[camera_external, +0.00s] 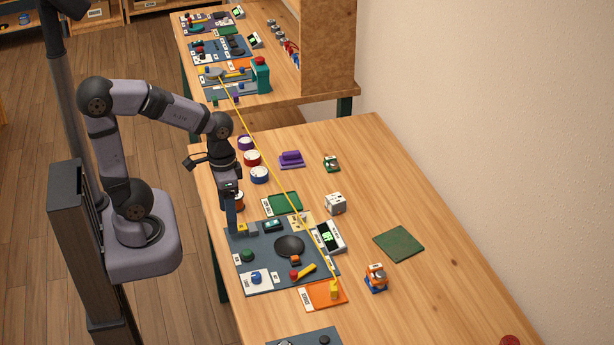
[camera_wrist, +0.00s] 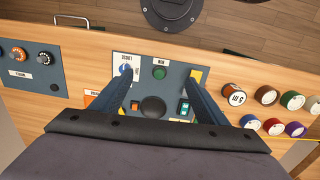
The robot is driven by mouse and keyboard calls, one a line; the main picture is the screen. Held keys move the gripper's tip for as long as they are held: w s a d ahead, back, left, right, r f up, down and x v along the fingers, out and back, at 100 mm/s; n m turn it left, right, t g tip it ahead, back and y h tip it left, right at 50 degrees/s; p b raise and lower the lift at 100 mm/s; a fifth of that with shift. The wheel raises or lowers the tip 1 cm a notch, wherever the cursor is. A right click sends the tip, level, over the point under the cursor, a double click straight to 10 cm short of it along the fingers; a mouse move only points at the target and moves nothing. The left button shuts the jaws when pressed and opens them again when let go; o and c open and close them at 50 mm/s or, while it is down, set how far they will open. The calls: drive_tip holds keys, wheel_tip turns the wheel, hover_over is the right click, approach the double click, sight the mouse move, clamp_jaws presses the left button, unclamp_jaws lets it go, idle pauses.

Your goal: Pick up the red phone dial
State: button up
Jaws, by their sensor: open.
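The red dial (camera_external: 252,158) is a short round piece with a red side and a pale top. It stands on the table at the back left, between a purple dial (camera_external: 245,142) and a blue dial (camera_external: 259,175). In the wrist view a red-sided dial (camera_wrist: 274,126) shows at the right, with the blue one (camera_wrist: 251,121) and purple one (camera_wrist: 295,129) beside it. My gripper (camera_external: 240,230) points down over the grey panel, nearer the front than the dials. In the wrist view my gripper (camera_wrist: 162,80) is open with nothing held between its fingers.
The grey panel (camera_external: 262,262) carries buttons, a black dome (camera_external: 289,245) and a red-and-yellow lever (camera_external: 303,272). A purple phone-like piece (camera_external: 291,159) lies right of the dials. A yellow line crosses the table. The table's right side is mostly clear.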

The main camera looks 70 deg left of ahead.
drive_tip(key=w+a+f+t+h+b, duration=0.1)
drive_tip(key=w+a+t+h+b, duration=0.1)
drive_tip(key=w+a+b, duration=0.45)
drive_tip(key=w+a+f+t+h+b, duration=0.25)
drive_tip(key=w+a, duration=0.45)
drive_tip(key=a, duration=0.4)
drive_tip(key=s+a+r+m+t+y+b, duration=0.1)
drive_tip(key=s+a+t+b, duration=0.15)
drive_tip(key=a, duration=0.65)
drive_tip(key=s+a+r+m+t+y+b, duration=0.1)
drive_tip(key=s+a+t+b, duration=0.15)
drive_tip(key=a, duration=0.65)
drive_tip(key=s+a+r+t+y+b, duration=0.15)
drive_tip(key=a+t, duration=0.25)
drive_tip(key=a, duration=0.5)
drive_tip(key=h, duration=0.1)
approach(245, 155)
drive_tip(key=x, duration=0.3)
drive_tip(key=shift+f, duration=0.15)
drive_tip(key=shift+p+x, duration=1.05)
drive_tip(key=shift+x, duration=1.9)
drive_tip(key=shift+w+d+f, duration=0.2)
drive_tip(key=shift+w+f, duration=0.05)
drive_tip(key=shift+w, duration=0.35)
drive_tip(key=shift+c, duration=0.6)
